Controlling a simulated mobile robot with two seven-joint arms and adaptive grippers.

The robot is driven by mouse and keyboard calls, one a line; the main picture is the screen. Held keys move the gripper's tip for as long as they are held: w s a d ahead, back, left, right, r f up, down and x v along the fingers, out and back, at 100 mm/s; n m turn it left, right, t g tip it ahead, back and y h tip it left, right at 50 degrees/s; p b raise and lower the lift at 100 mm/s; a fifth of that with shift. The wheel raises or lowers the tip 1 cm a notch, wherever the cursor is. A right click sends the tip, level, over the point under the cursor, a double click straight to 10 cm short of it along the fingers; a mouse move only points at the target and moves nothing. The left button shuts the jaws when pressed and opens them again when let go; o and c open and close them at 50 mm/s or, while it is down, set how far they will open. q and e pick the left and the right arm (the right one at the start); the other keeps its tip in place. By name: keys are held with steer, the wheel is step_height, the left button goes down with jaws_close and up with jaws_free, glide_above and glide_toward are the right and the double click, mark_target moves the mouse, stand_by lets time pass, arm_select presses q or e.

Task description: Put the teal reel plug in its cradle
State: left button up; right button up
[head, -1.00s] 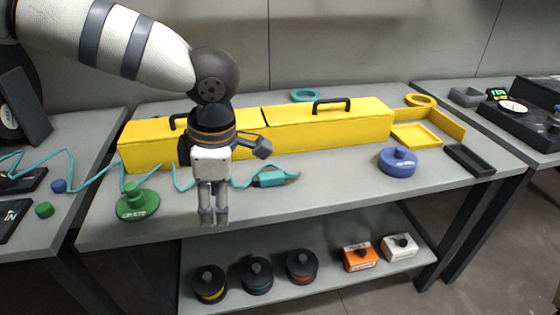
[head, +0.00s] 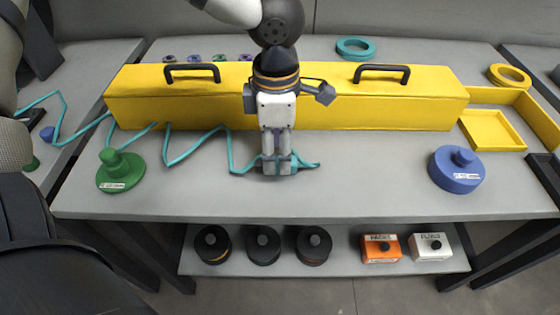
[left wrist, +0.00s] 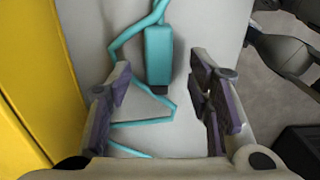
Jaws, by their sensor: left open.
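The teal reel plug (left wrist: 159,55) lies on the grey bench, joined to a teal cable. In the left wrist view its dark tip points toward my gripper and lies between the lines of the two fingers, touching neither. In the head view my left gripper (head: 278,170) points down over the plug and hides most of it. The gripper is open, with a finger on each side (left wrist: 165,100) in the left wrist view. The teal cable (head: 228,150) zigzags left along the front of the yellow box. I cannot make out the cradle. My right gripper is out of view.
A long yellow box (head: 210,100) with black handles stands behind the gripper. A green knobbed disc (head: 118,180) is at left, a blue one (head: 456,180) at right. A yellow tray (head: 492,131) lies far right. The bench between the discs is mostly clear.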

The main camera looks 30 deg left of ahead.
arm_select(q)
step_height(320, 180, down, 2)
steer(key=shift+f, duration=0.25)
jaws_close()
steer(key=shift+w+r, duration=0.1)
steer(key=shift+r, duration=0.1)
